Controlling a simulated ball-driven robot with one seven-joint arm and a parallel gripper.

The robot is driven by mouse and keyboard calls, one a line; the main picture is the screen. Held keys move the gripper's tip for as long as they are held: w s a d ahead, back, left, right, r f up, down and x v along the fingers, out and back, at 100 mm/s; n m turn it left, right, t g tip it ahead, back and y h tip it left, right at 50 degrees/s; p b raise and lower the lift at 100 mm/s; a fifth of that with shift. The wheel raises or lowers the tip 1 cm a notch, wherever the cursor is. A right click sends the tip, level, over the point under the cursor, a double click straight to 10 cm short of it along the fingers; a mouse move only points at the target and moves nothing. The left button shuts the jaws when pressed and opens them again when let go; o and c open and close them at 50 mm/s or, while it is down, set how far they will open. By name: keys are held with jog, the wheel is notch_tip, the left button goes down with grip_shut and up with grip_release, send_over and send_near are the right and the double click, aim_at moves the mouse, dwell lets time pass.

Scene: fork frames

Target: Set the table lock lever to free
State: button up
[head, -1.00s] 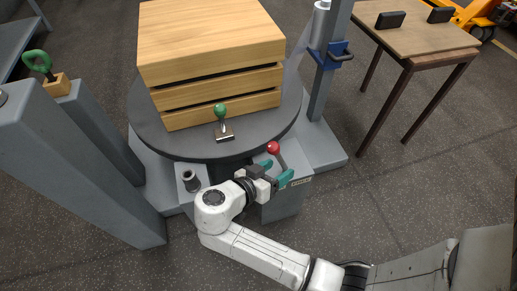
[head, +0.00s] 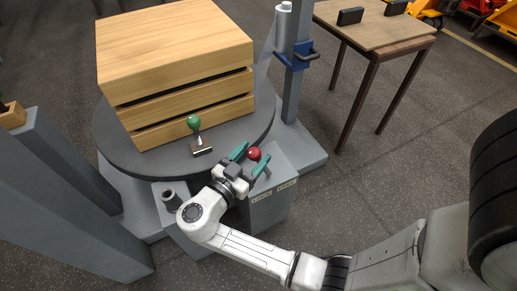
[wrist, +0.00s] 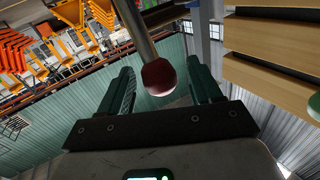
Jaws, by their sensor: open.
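The lever with a red ball knob (head: 255,154) stands on a grey box (head: 270,205) at the edge of the round table (head: 115,150). Two small label plates sit on the box's upper front edge; their words are too small to read surely. My gripper (head: 250,158) is open at the lever, one teal finger on each side of the red knob. In the wrist view the red knob (wrist: 160,77) and its metal rod lie between the two open fingers (wrist: 163,88). I cannot tell whether either finger touches it. The lever's foot is hidden behind my gripper.
A slatted wooden crate (head: 175,40) stands on the round table. A green-knobbed handle (head: 194,122) stands in front of it. A short dark-topped post (head: 170,197) is left of my gripper. A grey column (head: 293,70) with a blue clamp and a wooden side table (head: 375,30) stand to the right.

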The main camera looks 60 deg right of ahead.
aim_at(258, 149)
jog(key=d, duration=0.3)
jog(key=shift+s, duration=0.15)
grip_shut()
dwell(0.6)
